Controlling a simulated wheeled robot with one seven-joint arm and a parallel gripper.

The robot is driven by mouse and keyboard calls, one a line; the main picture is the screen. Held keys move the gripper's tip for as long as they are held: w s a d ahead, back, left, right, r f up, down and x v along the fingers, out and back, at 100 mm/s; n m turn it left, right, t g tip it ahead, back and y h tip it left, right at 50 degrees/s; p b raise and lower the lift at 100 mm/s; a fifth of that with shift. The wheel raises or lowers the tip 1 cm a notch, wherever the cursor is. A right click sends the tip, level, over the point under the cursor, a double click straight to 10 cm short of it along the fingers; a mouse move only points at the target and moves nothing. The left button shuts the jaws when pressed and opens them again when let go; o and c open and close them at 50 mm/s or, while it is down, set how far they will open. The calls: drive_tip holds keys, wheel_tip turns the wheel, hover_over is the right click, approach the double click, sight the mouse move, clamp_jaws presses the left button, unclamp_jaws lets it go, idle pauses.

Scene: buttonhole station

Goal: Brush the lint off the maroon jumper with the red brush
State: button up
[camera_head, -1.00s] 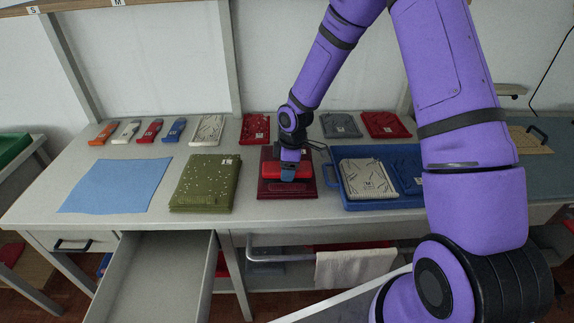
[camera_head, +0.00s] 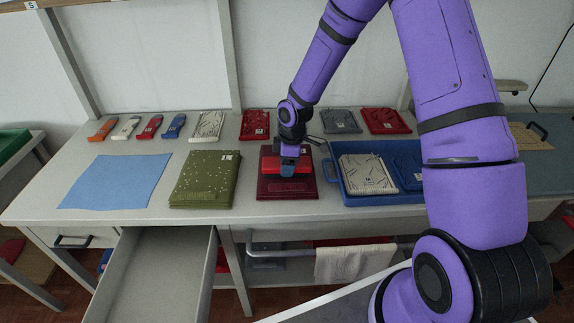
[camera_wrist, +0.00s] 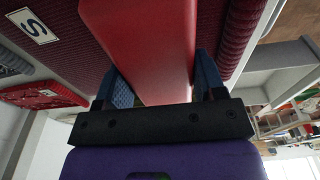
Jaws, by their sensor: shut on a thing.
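The maroon jumper (camera_head: 287,189) lies folded flat on the table, left of the blue tray. My gripper (camera_head: 289,160) points down over it, shut on the red brush (camera_head: 271,164). In the wrist view the red brush (camera_wrist: 140,40) sits between my blue fingers (camera_wrist: 161,85), against or just above the ribbed maroon cloth (camera_wrist: 75,45). A white label marked S (camera_wrist: 33,25) shows on the cloth. The brush's underside and the cloth beneath it are hidden. I cannot make out lint on the visible part of the jumper.
An olive speckled garment (camera_head: 205,180) and a blue cloth (camera_head: 115,182) lie to the left. The blue tray (camera_head: 385,201) holds a pale garment and a blue one. Several coloured tools (camera_head: 150,127) and folded garments (camera_head: 255,125) line the back. An open drawer (camera_head: 155,262) juts out in front.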

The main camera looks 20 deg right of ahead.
drive_tip(key=shift+w+d, duration=0.8)
drive_tip(key=shift+w, duration=1.55)
drive_tip(key=shift+w+d, duration=0.85)
drive_tip(key=shift+w, duration=1.45)
drive_tip(key=shift+w+d, duration=0.8)
drive_tip(key=shift+w, duration=1.55)
drive_tip(key=shift+s+a+f, duration=0.1)
drive_tip(key=shift+s+a, duration=0.2)
drive_tip(key=shift+s, duration=0.55)
drive_tip(key=shift+s+a+f, duration=0.1)
drive_tip(key=shift+s+a, duration=0.2)
drive_tip(key=shift+s, duration=0.55)
drive_tip(key=shift+s+a, duration=0.3)
drive_tip(key=shift+s, duration=0.55)
drive_tip(key=shift+s+a+r, duration=0.1)
drive_tip(key=shift+s+a, duration=0.2)
drive_tip(key=shift+s, duration=0.5)
drive_tip(key=shift+s+a+r, duration=0.1)
drive_tip(key=shift+s+a, duration=0.15)
drive_tip(key=shift+s, duration=0.5)
